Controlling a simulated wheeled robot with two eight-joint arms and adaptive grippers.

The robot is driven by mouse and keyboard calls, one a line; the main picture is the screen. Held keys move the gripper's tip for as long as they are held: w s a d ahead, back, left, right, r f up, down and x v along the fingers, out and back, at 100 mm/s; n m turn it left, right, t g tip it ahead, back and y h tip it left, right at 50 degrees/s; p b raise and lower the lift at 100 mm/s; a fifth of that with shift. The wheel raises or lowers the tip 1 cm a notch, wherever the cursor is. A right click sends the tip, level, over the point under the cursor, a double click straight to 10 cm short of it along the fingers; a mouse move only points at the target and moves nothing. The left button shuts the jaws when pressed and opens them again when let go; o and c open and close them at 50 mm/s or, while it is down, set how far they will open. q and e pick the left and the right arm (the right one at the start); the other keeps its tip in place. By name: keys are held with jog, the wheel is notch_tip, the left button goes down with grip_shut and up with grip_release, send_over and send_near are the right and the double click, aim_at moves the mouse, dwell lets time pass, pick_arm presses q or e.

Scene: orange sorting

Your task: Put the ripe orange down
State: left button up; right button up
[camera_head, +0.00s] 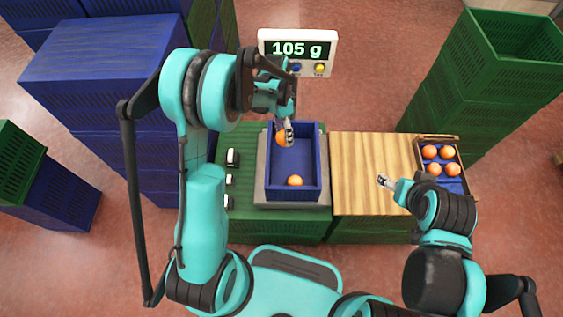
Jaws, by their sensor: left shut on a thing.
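My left gripper (287,130) is over the far end of a blue crate (319,165) and is shut on an orange (282,139). The gripper's fingers and the crate's far wall are close to this orange; I cannot tell if it touches the crate floor. A second orange (295,181) lies inside the crate at its near end. The crate stands on a grey scale plate (263,190). My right gripper (384,181) is above the wooden board, away from the crate, with no fruit seen at it. Its finger gap is too small to make out.
A scale display (297,47) behind the crate reads 105 g. A wooden board (365,150) to the right is bare. A box (457,140) at the far right holds several oranges. Blue crates (95,70) and green crates (475,70) stand stacked on both sides.

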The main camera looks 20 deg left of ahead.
pick_arm(q)
jog(key=shift+a+f, duration=0.1)
jog(key=shift+a, duration=0.25)
jog(key=w+a+b+x, duration=0.1)
jog(key=b+x, duration=0.1)
jog(key=x, duration=0.4)
jog(key=b+x, duration=0.2)
jog(key=x, duration=0.3)
jog(key=w+a+f+b+x, duration=0.1)
jog(key=b+x, duration=0.2)
jog(key=x, duration=0.3)
jog(key=shift+w+a+f, duration=0.2)
jog(key=shift+w+a, duration=0.1)
jog(key=shift+r, duration=0.15)
jog(key=shift+f, duration=0.25)
jog(key=o, duration=1.2)
jog(key=shift+r, duration=0.1)
